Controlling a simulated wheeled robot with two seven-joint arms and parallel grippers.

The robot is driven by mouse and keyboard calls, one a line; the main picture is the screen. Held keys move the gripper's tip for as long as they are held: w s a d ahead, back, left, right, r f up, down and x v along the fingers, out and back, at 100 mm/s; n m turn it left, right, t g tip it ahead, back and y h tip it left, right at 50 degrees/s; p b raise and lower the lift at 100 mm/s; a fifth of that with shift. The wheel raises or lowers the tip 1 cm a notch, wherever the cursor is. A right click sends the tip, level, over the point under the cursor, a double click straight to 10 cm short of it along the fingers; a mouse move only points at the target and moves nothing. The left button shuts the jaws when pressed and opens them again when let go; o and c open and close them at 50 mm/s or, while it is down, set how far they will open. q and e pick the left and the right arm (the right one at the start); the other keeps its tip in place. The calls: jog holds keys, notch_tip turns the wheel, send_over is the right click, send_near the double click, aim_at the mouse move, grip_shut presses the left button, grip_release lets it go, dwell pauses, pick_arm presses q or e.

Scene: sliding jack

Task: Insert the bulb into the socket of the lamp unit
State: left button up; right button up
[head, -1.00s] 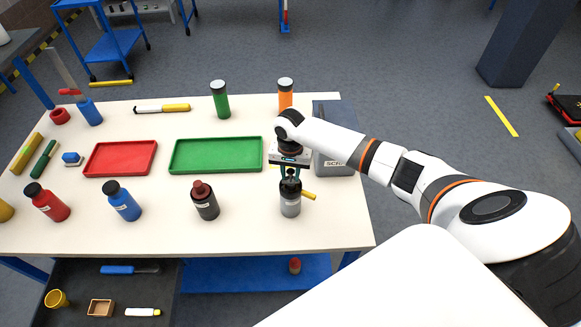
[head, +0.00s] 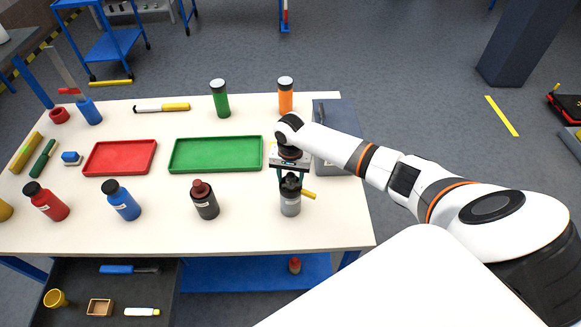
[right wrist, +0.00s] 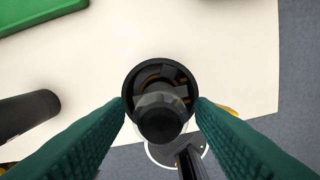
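The lamp unit (head: 290,206) is a grey cylinder with a black upper part, standing upright near the table's front right. In the right wrist view its round black socket rim (right wrist: 134,80) shows, with brass-coloured parts inside. The bulb (right wrist: 160,122), with a dark round end and a greyish clear body, lies over the socket opening; how deep it sits I cannot tell. My right gripper (head: 291,178) points down over the lamp unit. Its green fingers (right wrist: 161,103) are spread on both sides of the bulb, with gaps between. My left gripper is out of view.
A dark bottle (head: 205,203) stands left of the lamp unit, and a yellow handle (head: 308,195) lies just right of it. A green tray (head: 215,167), an orange-bodied bottle (head: 285,98) and a grey bin (head: 335,165) are near. The white table is clear between these.

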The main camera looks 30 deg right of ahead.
jog(key=shift+r, duration=0.1)
notch_tip(320, 180, up, 12)
jog(key=shift+f+b, duration=0.1)
jog(key=shift+b, duration=1.05)
